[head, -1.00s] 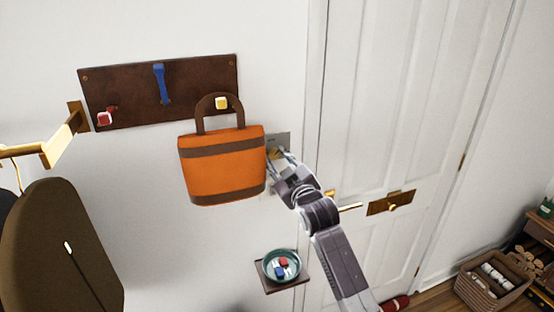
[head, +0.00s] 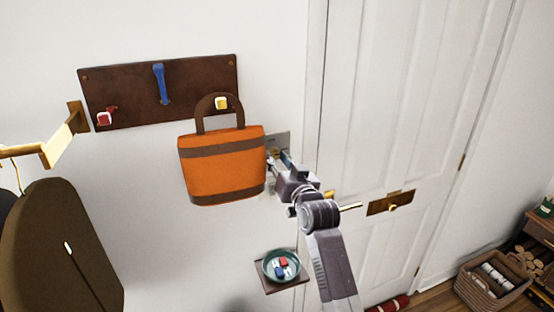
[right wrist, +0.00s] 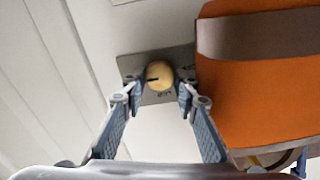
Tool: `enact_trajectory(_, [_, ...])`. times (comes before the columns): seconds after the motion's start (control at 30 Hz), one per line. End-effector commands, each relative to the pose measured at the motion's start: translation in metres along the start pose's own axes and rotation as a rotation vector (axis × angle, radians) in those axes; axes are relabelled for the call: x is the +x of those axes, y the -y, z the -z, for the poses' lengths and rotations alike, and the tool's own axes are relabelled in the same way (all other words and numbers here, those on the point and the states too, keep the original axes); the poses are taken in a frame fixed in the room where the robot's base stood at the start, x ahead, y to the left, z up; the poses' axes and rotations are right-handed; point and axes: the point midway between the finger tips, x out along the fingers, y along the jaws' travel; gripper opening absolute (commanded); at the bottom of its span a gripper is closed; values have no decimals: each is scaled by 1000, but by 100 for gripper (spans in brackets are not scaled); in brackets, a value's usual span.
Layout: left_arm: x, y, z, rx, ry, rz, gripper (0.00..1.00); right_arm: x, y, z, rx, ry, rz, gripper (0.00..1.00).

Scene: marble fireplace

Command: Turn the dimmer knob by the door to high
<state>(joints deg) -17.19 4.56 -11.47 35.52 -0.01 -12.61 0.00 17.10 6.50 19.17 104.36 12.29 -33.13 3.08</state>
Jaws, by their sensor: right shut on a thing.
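The dimmer knob (right wrist: 160,75) is a round yellow knob on a grey metal wall plate (right wrist: 183,57), between the orange bag and the door. A dark pointer mark on the knob points to the left in the right wrist view; small lettering on the plate is too small to read surely. My right gripper (right wrist: 156,92) has its fingertips on both sides of the knob and is shut on it. In the head view the right gripper (head: 279,163) reaches the plate (head: 281,139), and the knob is hard to make out. My left gripper is not in view.
The orange bag (head: 222,170) hangs close beside the plate and my fingers. The white door (head: 400,110) with a brass handle (head: 350,207) is to the right. A small shelf with a teal bowl (head: 281,266) is below.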

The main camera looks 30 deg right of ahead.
Motion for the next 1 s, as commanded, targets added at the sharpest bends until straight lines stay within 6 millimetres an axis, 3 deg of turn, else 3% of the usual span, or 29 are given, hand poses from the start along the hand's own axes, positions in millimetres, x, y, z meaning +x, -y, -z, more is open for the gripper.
enact_trajectory(0.63, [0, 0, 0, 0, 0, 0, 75, 0, 0, -3, 51, 5, 0, 4])
enact_trajectory(0.67, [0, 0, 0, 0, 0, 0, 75, 0, 0, -3, 51, 5, 0, 30])
enact_trajectory(0.7, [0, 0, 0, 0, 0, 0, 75, 0, 0, -2, 51, 5, 0, 34])
enact_trajectory(0.8, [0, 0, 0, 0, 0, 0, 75, 0, 0, -2, 50, 4, 0, 45])
enact_trajectory(1.0, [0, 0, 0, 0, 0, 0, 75, 0, 0, -1, 49, 2, 0, 45])
